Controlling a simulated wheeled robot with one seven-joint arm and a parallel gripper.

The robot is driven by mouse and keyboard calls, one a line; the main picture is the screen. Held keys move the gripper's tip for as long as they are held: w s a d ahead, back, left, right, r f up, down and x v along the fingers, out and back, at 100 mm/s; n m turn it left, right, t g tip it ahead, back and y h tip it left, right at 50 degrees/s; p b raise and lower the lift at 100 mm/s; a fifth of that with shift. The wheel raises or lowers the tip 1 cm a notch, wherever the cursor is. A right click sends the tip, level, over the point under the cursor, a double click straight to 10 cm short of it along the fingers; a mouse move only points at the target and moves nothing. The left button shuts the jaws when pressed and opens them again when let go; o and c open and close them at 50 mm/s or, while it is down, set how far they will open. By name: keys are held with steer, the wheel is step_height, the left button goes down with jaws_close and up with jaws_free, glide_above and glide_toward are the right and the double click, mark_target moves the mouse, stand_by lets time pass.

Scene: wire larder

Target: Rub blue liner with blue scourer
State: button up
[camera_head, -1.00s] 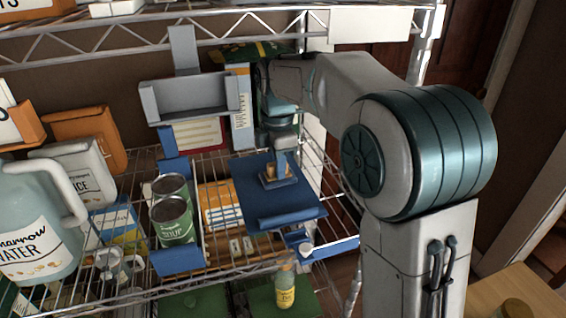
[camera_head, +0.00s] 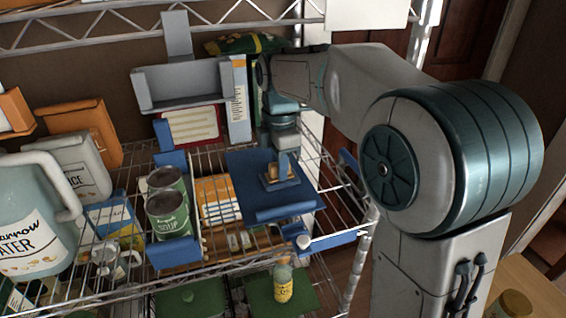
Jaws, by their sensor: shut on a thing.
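The blue liner (camera_head: 262,204) is a flat blue sheet with a raised front lip, lying on the wire shelf in the middle of the view. My gripper (camera_head: 281,166) points down over its right half. It is shut on the blue scourer (camera_head: 284,183), a small blue pad with a tan part between the fingers. The scourer is low over the liner and looks to be touching it, though the contact edge is too small to be sure. My wrist and forearm come in from the upper right and hide the liner's back right area.
Two green soup cans (camera_head: 172,217) stand left of the liner, with an orange-and-white box (camera_head: 216,198) between. A grey tray-like holder (camera_head: 184,88) stands behind. A water jug (camera_head: 30,215) is at left. A small yellow bottle (camera_head: 283,285) stands below in front.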

steer(key=shift+s+d+f, duration=0.1)
steer(key=shift+s+d, duration=0.05)
steer(key=shift+s, duration=0.45)
steer(key=shift+w, duration=0.1)
steer(key=shift+w+a+r+p, duration=0.1)
steer(key=shift+w+a+p, duration=0.05)
steer(key=shift+w+p, duration=0.3)
steer(key=shift+w+a+r+p, duration=0.1)
steer(key=shift+w+a+p, duration=0.05)
steer(key=shift+w+p, duration=0.3)
steer(key=shift+w+a+f, duration=0.1)
steer(key=shift+w+f, duration=0.05)
steer(key=shift+w, duration=0.35)
steer(key=shift+p, duration=0.35)
steer(key=shift+w+a+p, duration=0.2)
steer(key=shift+w+p, duration=0.3)
steer(key=shift+w, duration=0.15)
